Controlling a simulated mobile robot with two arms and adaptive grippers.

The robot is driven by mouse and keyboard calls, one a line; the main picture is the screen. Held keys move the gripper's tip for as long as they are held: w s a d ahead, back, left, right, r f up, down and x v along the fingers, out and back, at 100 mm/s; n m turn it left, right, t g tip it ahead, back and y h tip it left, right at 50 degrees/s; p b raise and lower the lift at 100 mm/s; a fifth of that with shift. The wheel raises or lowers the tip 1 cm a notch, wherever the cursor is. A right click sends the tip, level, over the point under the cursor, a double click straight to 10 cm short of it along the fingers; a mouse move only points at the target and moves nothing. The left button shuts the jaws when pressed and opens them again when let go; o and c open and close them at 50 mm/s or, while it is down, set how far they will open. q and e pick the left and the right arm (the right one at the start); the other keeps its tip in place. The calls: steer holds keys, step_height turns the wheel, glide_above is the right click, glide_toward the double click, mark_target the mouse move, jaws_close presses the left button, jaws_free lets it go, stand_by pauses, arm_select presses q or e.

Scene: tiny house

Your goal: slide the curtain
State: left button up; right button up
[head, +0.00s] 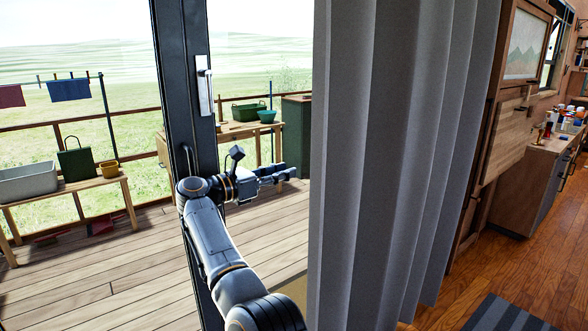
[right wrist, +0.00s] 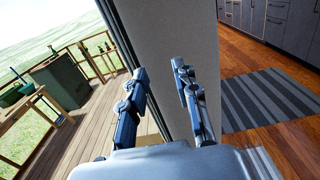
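The grey pleated curtain (head: 395,150) hangs in the middle right of the head view, partly drawn across the glass door. Its near-left edge is a straight vertical fold. My right gripper (head: 288,173) is just left of that edge, pointing toward it, with a small gap showing in the head view. In the right wrist view the fingers of my right gripper (right wrist: 160,69) are spread apart, with the curtain (right wrist: 172,30) beyond and between them. I cannot tell how deep the curtain edge lies relative to the fingertips. My left gripper is in neither view.
The dark door frame (head: 185,90) with a pale handle (head: 204,92) stands behind my right arm. Outside is a wooden deck with benches. To the right are a wooden cabinet (head: 535,185) and a striped rug (head: 508,316); floor between is clear.

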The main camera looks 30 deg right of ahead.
steer(key=shift+a, duration=0.25)
steer(key=shift+f, duration=0.1)
